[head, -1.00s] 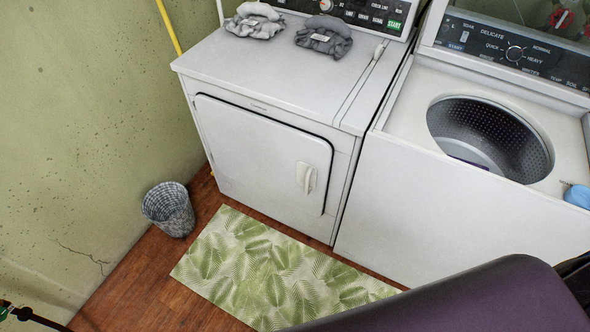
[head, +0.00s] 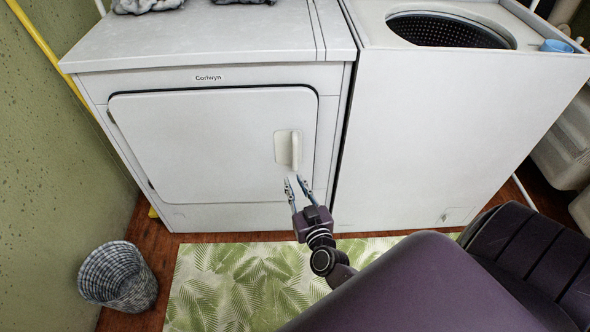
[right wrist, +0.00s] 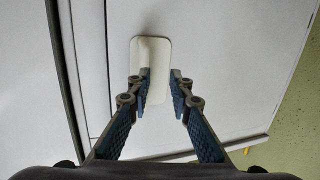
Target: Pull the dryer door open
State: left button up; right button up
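The white dryer (head: 210,40) stands ahead, and its front door (head: 205,150) is closed flush with the body. The door's pale handle (head: 288,148) sits near the door's right edge. My right gripper (head: 295,182) is open and empty, with its fingertips just below the handle in the head view. In the right wrist view, the handle (right wrist: 151,52) shows beyond the two spread fingers (right wrist: 161,76), which overlap its plate. I cannot tell whether a fingertip touches it. My left gripper is not in view.
A washer (head: 440,120) with an open top stands close at the dryer's right. A wicker basket (head: 118,278) is on the floor at the left, near the green wall (head: 50,170). A leaf-patterned mat (head: 235,285) lies before the dryer. A yellow pole (head: 45,45) leans at the left.

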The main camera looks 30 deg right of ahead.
aim_at(296, 156)
jog(key=shift+m+t+h, duration=0.4)
jog(key=shift+m+h, duration=0.3)
jog(key=shift+h, duration=0.1)
jog(key=d+r, duration=0.1)
jog(key=w+d+r+b, duration=0.1)
jog(key=d+r, duration=0.1)
jog(key=shift+w, duration=0.2)
jog(key=b+x, duration=0.1)
jog(key=x, duration=0.5)
jog(key=shift+a, duration=0.15)
jog(key=shift+w+d, duration=0.2)
jog(key=shift+w, duration=0.25)
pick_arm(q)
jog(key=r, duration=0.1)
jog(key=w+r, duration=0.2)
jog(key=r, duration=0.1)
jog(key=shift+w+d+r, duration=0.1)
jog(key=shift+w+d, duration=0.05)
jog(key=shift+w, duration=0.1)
pick_arm(e)
grip_shut()
